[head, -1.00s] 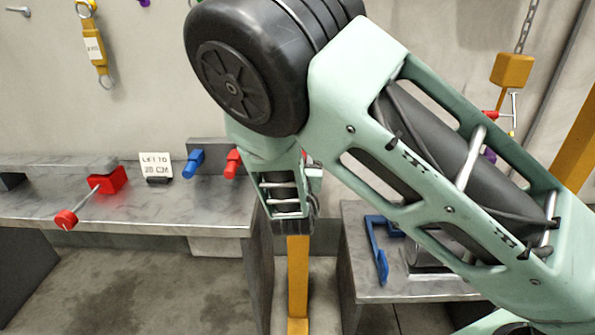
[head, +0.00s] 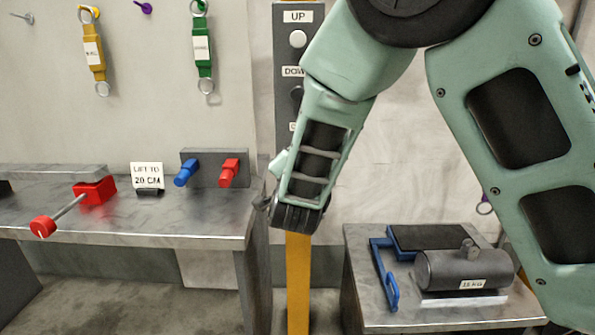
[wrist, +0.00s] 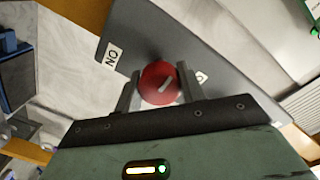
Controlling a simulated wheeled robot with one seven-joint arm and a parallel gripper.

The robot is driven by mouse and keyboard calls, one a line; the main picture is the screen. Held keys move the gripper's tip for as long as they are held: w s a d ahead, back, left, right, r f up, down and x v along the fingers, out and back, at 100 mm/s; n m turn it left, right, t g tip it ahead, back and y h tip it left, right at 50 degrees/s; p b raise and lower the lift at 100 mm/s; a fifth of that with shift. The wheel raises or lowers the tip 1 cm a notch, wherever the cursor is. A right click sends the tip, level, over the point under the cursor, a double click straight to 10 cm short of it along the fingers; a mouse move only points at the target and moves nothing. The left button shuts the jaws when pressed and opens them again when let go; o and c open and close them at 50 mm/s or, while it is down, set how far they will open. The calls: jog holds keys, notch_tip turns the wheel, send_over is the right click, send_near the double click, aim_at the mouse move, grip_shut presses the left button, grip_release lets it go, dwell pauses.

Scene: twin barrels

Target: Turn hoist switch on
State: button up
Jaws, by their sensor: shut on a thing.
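In the wrist view, a round red knob (wrist: 151,91) with a pale line across its face sits on a grey panel (wrist: 150,27). My gripper (wrist: 157,86) has one finger on each side of the knob and is shut on it. A label reading ON, upside down in this view, lies to the knob's upper left. A second label at its right is partly hidden by a finger. In the head view, the grey control panel (head: 284,70) shows an UP button and a DOWN label. My arm hides the knob and my fingertips there.
A low table at right bears a grey cylinder (head: 450,270) and a blue bracket (head: 378,262).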

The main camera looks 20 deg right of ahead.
dwell(0.3)
jog(key=o, duration=1)
jog(key=shift+c, duration=0.2)
jog(key=b+v, duration=0.1)
jog(key=v, duration=1.6)
jog(key=shift+s, duration=0.25)
jog(key=shift+r, duration=0.15)
